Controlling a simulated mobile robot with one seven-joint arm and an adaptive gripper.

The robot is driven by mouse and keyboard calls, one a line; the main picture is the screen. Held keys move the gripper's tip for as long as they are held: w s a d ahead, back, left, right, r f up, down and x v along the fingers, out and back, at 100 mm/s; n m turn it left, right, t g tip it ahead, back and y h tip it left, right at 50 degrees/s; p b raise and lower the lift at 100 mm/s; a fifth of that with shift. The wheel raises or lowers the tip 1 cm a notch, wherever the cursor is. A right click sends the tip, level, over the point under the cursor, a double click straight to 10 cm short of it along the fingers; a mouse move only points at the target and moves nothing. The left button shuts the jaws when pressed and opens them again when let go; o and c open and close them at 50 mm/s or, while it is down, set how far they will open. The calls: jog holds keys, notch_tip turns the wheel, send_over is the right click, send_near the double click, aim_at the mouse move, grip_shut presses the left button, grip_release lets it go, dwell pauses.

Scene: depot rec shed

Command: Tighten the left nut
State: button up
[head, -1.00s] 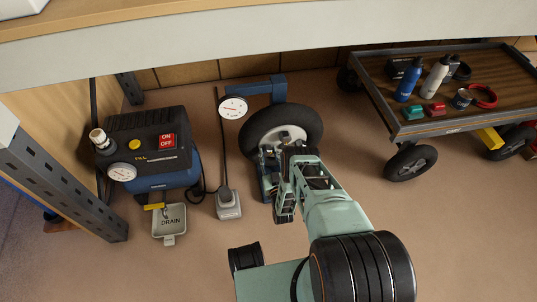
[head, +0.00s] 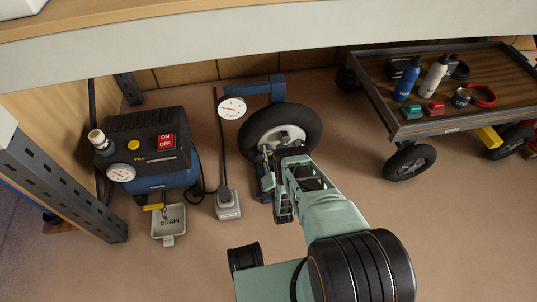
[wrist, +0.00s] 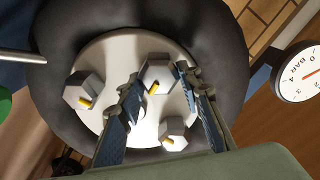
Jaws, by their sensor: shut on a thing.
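The wheel (head: 308,126) has a dark tyre and a pale hub (wrist: 112,52); in the head view my arm covers much of it. The wrist view shows three grey hex nuts with yellow marks: one at the picture's left (wrist: 78,82), one between my fingers (wrist: 157,72) and one lower right (wrist: 174,131). My gripper (wrist: 158,88) is shut on the middle nut, a finger on each side of it. I cannot tell which is the left nut.
A round gauge (head: 232,108) hangs on a blue post (head: 278,90) by the wheel. A cart (head: 450,120) stands right. A shelf edge (head: 270,50) crosses above.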

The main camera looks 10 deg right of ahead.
jog(key=shift+w+m, duration=0.1)
jog(key=shift+m, duration=0.2)
jog(key=o, duration=1.2)
jog(key=shift+c, duration=0.2)
jog(key=shift+r, duration=0.15)
notch_tip(320, 180, up, 10)
jog(key=shift+f, duration=0.1)
